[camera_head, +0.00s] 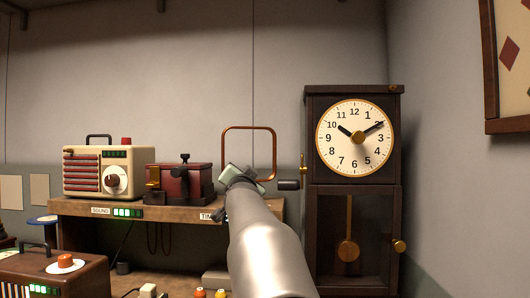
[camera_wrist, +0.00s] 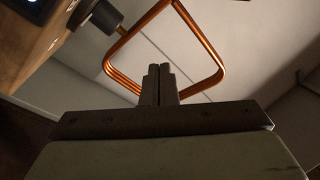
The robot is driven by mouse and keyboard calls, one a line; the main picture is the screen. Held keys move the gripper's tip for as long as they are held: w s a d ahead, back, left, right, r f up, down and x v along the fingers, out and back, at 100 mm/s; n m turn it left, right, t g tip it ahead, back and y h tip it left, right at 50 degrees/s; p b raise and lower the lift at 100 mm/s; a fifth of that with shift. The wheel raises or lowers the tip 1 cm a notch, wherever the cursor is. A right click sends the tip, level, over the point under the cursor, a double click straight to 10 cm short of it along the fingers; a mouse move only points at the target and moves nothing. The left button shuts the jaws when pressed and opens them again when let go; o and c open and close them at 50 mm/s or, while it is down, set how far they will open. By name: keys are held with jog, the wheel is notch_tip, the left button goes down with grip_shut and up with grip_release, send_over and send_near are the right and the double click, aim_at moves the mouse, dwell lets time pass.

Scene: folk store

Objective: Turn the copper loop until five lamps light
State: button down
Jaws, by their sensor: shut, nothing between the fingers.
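The copper loop (camera_head: 250,127) stands upright as a rounded square frame above the right end of the wooden bench, left of the clock. In the wrist view the copper loop (camera_wrist: 200,38) shows several parallel wires and fills the upper middle. My gripper (camera_head: 240,172) is at the loop's lower left part, seen from behind my arm. In the wrist view my gripper's fingers (camera_wrist: 159,70) are together with nothing between them, overlapping the loop's near side; I cannot tell whether they touch it. A label starting "TIM" (camera_head: 207,217) is partly hidden by my arm, and any lamps beside it are hidden.
A tall dark clock (camera_head: 312,140) stands close on the right. A cream radio (camera_head: 92,192) and a red-brown box device (camera_head: 196,178) stand on the bench (camera_head: 75,207). Lit green lamps (camera_head: 128,212) sit by the SOUND label. A dark cylinder (camera_wrist: 105,15) adjoins the loop.

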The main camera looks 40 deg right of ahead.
jog(key=d+m+g+h+p, duration=0.1)
jog(key=d+m+g+p, duration=0.2)
jog(key=p, duration=0.4)
jog(key=d+m+g+h+p, duration=0.2)
jog(key=d+m+g+p, duration=0.2)
jog(key=m+p, duration=0.4)
jog(key=d+f+m+g+h+p, duration=0.1)
jog(key=d+m+g+p, duration=0.2)
jog(key=m+p, duration=0.3)
jog(key=shift+s+d+f+g+p, duration=0.15)
jog(key=shift+s+g+p, duration=0.15)
jog(key=shift+g+p, duration=0.6)
jog(key=shift+w+d+f+p, duration=0.1)
jog(key=shift+w+d+p, duration=0.15)
jog(key=shift+w, duration=0.35)
jog(key=shift+w+d+f+p, duration=0.1)
jog(key=shift+w+d+p, duration=0.15)
jog(key=shift+w, duration=0.3)
jog(key=shift+w+d+f, duration=0.15)
jog(key=shift+w+d, duration=0.15)
jog(key=shift+w, duration=0.1)
jog(key=shift+w+f, duration=0.1)
